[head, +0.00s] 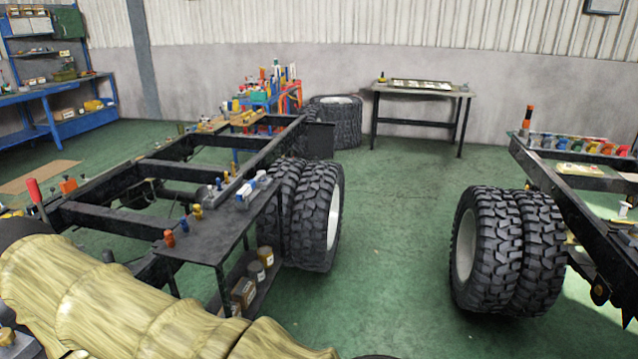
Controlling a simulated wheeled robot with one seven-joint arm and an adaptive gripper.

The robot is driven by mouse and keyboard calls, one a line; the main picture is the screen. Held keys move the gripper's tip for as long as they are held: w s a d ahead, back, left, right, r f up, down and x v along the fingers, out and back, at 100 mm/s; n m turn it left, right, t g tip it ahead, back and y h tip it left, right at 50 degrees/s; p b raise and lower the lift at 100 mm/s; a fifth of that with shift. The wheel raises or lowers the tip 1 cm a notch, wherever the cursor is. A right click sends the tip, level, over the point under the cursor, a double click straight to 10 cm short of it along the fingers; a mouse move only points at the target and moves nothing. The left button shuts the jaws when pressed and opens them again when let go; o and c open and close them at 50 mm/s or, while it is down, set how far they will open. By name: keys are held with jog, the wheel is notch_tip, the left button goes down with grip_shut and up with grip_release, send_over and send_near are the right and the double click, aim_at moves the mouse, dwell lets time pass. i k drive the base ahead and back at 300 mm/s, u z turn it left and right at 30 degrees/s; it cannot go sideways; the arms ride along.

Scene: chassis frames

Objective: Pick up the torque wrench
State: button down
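I cannot make out a torque wrench for certain. A long red-handled tool (34,191) stands tilted at the left end of the near chassis frame; it is too small to name. Small tools and colored items lie on the black side table (218,243) beside that frame, too small to tell apart. My arm, in a yellowish sleeve, crosses the lower left and hides part of the frame and the floor. My gripper is outside the picture.
Dual tires (316,215) stand beside the left chassis (110,216); more tires (508,250) stand under the right chassis (590,205). A table (420,92) stands by the back wall, a blue workbench (60,92) at far left. Green floor (395,215) between the chassis is clear.

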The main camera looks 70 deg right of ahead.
aim_at(245, 191)
jog(key=z, duration=1.6)
jog(key=i, duration=0.85)
jog(key=u, duration=0.3)
